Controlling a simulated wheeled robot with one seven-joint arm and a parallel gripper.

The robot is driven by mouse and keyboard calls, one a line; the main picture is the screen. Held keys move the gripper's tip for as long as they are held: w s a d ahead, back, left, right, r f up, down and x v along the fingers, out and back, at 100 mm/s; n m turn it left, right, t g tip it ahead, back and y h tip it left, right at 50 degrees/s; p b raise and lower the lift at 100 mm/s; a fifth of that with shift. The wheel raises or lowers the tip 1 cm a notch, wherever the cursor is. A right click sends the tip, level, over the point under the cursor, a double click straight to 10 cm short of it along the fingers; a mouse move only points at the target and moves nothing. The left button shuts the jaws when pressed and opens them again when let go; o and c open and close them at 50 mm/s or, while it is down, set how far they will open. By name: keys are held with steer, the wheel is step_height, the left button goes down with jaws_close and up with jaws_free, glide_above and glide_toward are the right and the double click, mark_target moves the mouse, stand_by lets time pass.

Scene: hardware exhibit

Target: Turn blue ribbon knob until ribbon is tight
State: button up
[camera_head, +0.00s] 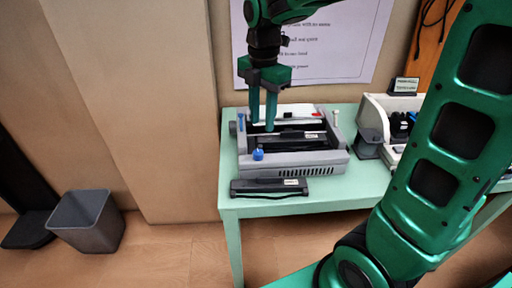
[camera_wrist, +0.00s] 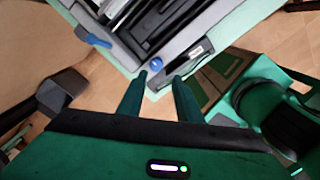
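A grey printer-like machine (camera_head: 325,158) with a dark open middle sits on the pale green table. A round blue knob (camera_head: 257,154) is on its front left part; it also shows in the wrist view (camera_wrist: 157,62). A second blue part, like a lever (camera_head: 240,122), is at the machine's left side and also shows in the wrist view (camera_wrist: 95,40). My gripper (camera_head: 262,124) points down over the machine's left part, behind the round knob in the head view. Its two fingers are apart with nothing between them. In the wrist view the knob lies just beyond the fingertips (camera_wrist: 159,80). The ribbon cannot be made out.
A dark flat bar with a label (camera_head: 270,188) lies on the table (camera_head: 228,208) in front of the machine. A grey holder (camera_head: 368,142) and a white tray with dark items (camera_head: 400,125) stand to the right. A grey bin (camera_head: 88,222) is on the floor at left.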

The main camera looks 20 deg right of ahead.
mark_target(257, 151)
steer(key=shift+n, duration=0.5)
steer(key=f, duration=1)
steer(key=shift+w+a+f, duration=0.3)
steer(key=shift+a+f, duration=0.1)
steer(key=c, duration=0.8)
